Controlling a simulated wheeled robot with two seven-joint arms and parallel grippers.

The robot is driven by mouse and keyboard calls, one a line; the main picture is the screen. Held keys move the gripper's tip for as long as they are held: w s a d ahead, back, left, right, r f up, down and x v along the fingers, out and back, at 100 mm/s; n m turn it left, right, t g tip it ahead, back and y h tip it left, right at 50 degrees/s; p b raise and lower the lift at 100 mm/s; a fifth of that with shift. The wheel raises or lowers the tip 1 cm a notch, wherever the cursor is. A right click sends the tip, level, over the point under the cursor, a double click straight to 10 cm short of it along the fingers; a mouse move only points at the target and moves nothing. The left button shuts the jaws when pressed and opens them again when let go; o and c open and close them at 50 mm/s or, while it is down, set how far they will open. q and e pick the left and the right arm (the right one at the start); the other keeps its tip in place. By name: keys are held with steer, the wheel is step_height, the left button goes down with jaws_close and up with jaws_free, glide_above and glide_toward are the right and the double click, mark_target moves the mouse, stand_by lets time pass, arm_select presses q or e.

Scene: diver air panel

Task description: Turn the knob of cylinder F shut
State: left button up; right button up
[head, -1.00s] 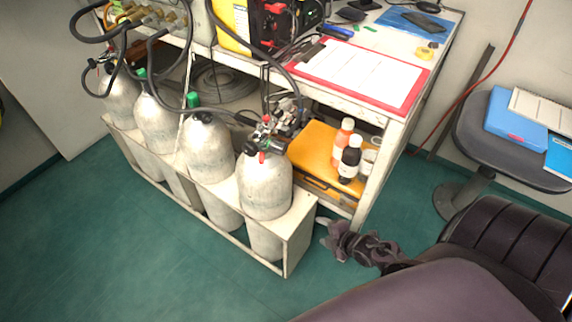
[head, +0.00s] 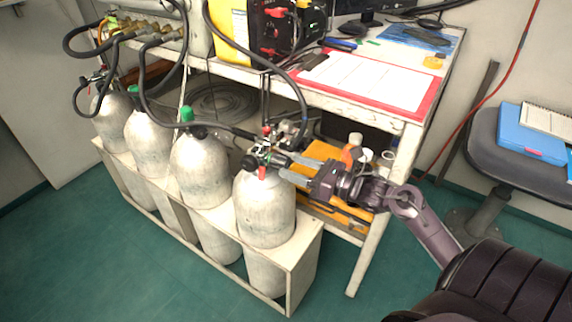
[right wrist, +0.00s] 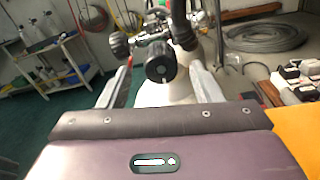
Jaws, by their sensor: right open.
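The nearest grey cylinder (head: 264,210) stands at the right end of the rack; I cannot read a letter on it. Its valve carries a black round knob (head: 281,160), which faces my right gripper. In the right wrist view the knob (right wrist: 160,66) is near the middle, end-on, with a small pale mark. My right gripper (head: 287,165) is open at the valve. Its two fingers appear on either side of the knob in the wrist view, with gaps on both sides. My left gripper is not in view.
Several more cylinders stand left in the white rack (head: 304,262), with black hoses (head: 155,105) above. The bench (head: 390,150) with a red-edged sheet is just behind my right arm. Bottles (head: 351,155) and an orange case (head: 330,150) sit on its lower shelf. Green floor is clear in front.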

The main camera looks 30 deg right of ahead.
mark_target(288, 164)
steer(key=shift+x, duration=1.65)
steer(key=c, duration=1)
